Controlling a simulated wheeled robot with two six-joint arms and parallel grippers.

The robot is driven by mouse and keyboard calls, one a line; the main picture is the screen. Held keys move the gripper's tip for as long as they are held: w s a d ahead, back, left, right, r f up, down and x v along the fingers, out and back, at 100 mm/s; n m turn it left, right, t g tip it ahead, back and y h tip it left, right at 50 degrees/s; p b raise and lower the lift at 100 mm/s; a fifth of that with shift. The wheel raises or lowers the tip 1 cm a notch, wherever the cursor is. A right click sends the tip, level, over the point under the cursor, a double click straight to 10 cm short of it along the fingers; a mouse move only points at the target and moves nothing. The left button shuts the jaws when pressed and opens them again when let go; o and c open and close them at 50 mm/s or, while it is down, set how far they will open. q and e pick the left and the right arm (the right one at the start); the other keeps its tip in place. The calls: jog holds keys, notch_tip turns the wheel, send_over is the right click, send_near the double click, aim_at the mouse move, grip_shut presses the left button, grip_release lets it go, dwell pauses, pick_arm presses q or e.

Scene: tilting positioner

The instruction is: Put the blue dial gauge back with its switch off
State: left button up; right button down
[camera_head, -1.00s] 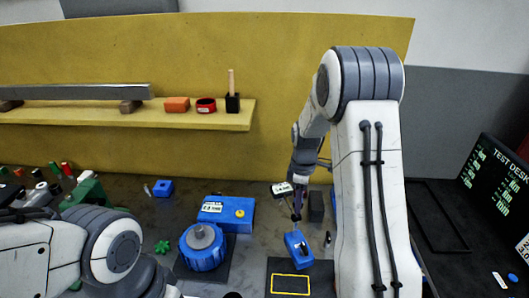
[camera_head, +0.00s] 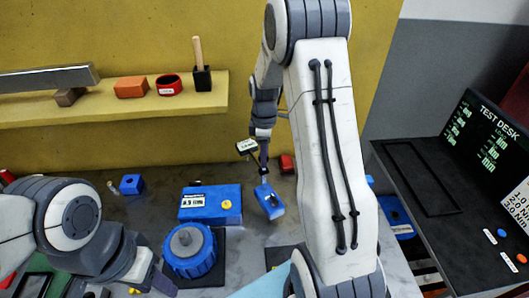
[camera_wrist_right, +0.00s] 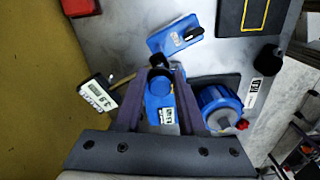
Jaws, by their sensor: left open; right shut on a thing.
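The blue dial gauge has a blue base (camera_head: 269,201), a thin dark post and a white digital readout (camera_head: 247,147) on an arm. My right gripper (camera_head: 263,150) is shut on its post. In the right wrist view the base (camera_wrist_right: 163,43) lies beyond my fingertips (camera_wrist_right: 160,78), and the readout (camera_wrist_right: 98,94) is to the left. A small black switch (camera_wrist_right: 193,34) shows on the base; I cannot tell its setting. The base looks tilted in the head view, apart from the yellow-outlined dark mat (camera_wrist_right: 226,22). My left gripper (camera_head: 163,283) is open and empty at lower left, partly cut off.
A blue box (camera_head: 232,212) with a display and yellow button stands left of the gauge. A round blue part (camera_head: 190,262) with a grey knob is in front of it. A red block (camera_head: 287,163) is behind. A shelf (camera_head: 120,104) runs along the yellow wall.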

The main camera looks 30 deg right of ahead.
jog(key=shift+f+b, duration=2.2)
jog(key=shift+f, duration=0.65)
jog(key=shift+f+b, duration=0.35)
jog(key=shift+f, duration=0.2)
jog(key=shift+c, duration=2.4)
grip_release()
jog(key=shift+o, duration=0.3)
jog(key=shift+s, duration=0.1)
